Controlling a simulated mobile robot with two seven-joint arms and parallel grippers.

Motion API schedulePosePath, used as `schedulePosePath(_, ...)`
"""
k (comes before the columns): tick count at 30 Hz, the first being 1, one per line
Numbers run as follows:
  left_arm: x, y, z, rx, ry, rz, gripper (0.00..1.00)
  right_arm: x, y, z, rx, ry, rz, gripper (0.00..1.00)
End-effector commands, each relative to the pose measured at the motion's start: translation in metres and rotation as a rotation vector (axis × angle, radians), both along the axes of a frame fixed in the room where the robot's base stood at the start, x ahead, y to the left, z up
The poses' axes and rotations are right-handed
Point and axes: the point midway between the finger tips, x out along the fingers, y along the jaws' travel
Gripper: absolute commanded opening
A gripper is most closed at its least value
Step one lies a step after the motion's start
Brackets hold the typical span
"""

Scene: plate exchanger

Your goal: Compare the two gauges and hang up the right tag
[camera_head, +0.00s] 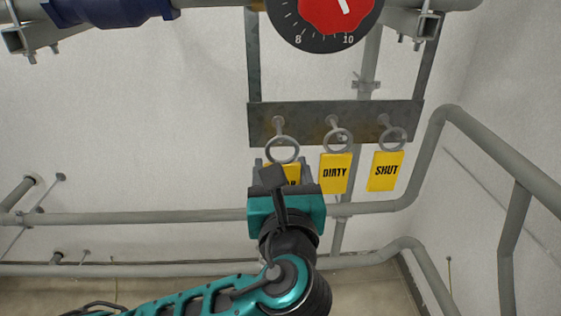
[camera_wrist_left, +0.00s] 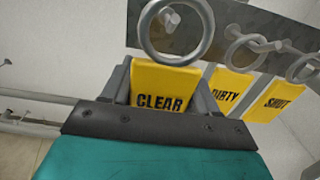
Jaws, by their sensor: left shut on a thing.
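My left gripper (camera_head: 283,178) is shut on the yellow CLEAR tag (camera_wrist_left: 163,84), the leftmost of three. In the head view the gripper covers most of this tag (camera_head: 293,172). Its ring (camera_head: 282,150) is around the left peg of the metal rack plate (camera_head: 300,112). The yellow DIRTY tag (camera_head: 335,174) hangs by its ring on the middle peg, and the yellow SHUT tag (camera_head: 385,171) on the right peg. One gauge (camera_head: 335,20) with a red face centre and a dark rim is cut off at the top. The other gauge is not in view. My right gripper is not in view.
Grey pipes (camera_head: 130,217) run along the wall behind and below the tags. A thicker pipe (camera_head: 480,135) bends down at the right. A dark blue pipe part (camera_head: 110,10) is at the top left. Bare wall lies left of the rack.

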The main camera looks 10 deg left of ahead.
Motion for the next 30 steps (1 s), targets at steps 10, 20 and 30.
schedulePosePath(10,-0.018,-0.005,0.002,-0.001,0.003,-0.001,0.3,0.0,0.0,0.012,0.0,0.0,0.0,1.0)
schedulePosePath(20,-0.032,-0.009,0.003,0.0,0.001,-0.001,0.3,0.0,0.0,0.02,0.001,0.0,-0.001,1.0)
schedulePosePath(30,-0.034,-0.009,0.002,-0.001,0.001,0.0,0.3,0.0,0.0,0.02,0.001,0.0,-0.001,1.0)
